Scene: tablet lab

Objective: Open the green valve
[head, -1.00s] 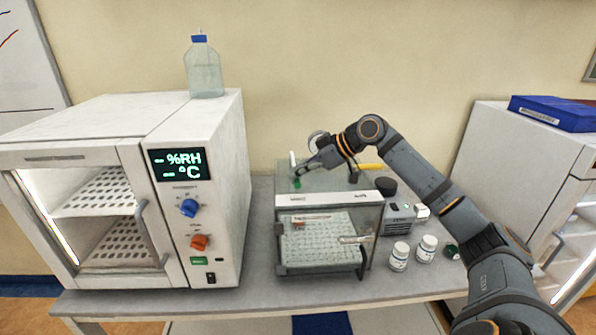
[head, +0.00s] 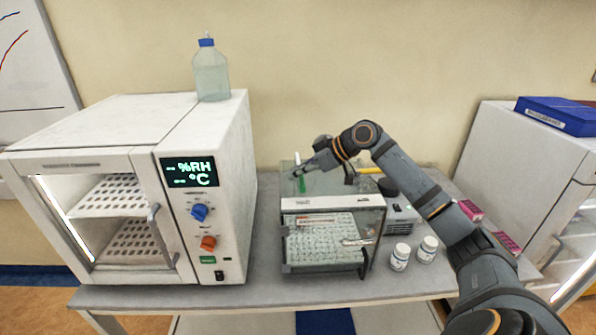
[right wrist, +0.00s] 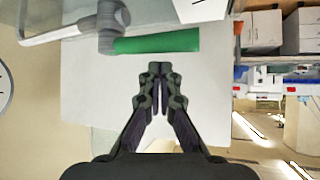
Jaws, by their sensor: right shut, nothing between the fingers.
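The green valve handle (head: 302,185) is a small bar at the back left of the clear-walled chamber's top. In the right wrist view the green handle (right wrist: 157,41) lies crosswise just beyond my fingertips, joined at its left end to a grey pipe fitting (right wrist: 108,28). My right gripper (head: 297,174) is shut and empty, close beside the handle. In the right wrist view its fingertips (right wrist: 156,69) are together, with a small gap to the green bar; whether they touch it is unclear. My left gripper is not in view.
The clear chamber (head: 333,202) stands mid-bench. A white oven (head: 232,150) with a bottle (head: 211,72) on top is at left. White jars (head: 400,257), pink boxes (head: 470,210) and a white cabinet (head: 490,150) are at right. The bench front (head: 240,292) is clear.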

